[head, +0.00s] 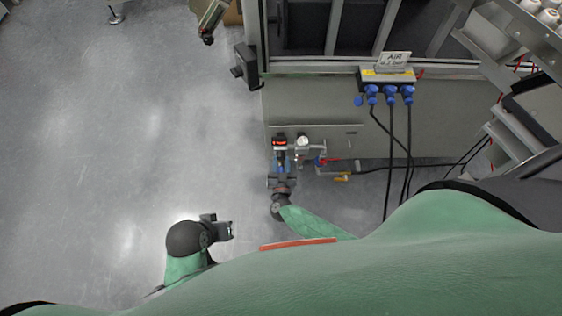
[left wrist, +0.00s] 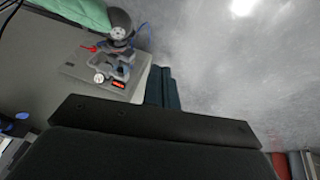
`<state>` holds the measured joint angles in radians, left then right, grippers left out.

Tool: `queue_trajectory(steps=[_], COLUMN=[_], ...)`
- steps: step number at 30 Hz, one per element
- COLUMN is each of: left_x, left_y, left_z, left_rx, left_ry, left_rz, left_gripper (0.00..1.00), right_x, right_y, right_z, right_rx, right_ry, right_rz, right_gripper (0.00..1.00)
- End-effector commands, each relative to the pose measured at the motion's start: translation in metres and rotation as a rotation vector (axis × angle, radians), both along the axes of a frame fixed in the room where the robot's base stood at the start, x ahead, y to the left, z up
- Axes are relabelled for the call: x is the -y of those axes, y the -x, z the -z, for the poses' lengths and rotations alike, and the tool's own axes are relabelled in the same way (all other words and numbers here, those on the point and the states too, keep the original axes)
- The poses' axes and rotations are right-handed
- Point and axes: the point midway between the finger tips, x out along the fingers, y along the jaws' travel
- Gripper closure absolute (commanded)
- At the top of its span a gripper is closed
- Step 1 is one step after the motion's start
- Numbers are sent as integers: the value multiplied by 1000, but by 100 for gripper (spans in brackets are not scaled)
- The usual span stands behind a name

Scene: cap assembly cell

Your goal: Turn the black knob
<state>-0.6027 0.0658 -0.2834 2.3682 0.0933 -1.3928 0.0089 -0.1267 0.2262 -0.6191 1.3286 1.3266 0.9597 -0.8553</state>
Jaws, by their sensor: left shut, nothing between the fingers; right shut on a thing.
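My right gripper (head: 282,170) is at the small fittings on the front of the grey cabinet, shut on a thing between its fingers. That thing is most likely the black knob; the fingers hide it, and I cannot tell how far it is turned. A black fitting with a red label (head: 280,142) sits just beyond the fingers. My left gripper (head: 230,230) is shut and empty over the floor, left of the cabinet. The left wrist view also shows my right gripper (left wrist: 122,56) at the fittings, and my left fingers (left wrist: 160,88) closed together.
A round white gauge (head: 302,141), red-handled valve (head: 325,161) and yellow-handled valve (head: 342,178) sit to the right of my right gripper. Blue plugs (head: 390,95) with black cables hang farther right on the cabinet (head: 300,105).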

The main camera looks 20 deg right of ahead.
Motion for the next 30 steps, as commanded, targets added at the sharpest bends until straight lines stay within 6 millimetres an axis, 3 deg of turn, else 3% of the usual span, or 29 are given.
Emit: queue_trajectory(steps=[8, 17, 30], left_x=[0, 19, 29], left_y=[0, -3, -18], left_z=[4, 21, 132], left_rx=[0, 43, 123], left_ry=[1, 47, 64], left_rz=[-1, 11, -23], left_gripper=[100, 100, 100], right_x=[0, 1, 1], right_y=[1, 0, 0], right_z=[3, 3, 3], right_rx=[66, 147, 263], right_ry=[-230, -504, -904], right_rz=[1, 3, 2], right_gripper=[89, 89, 89])
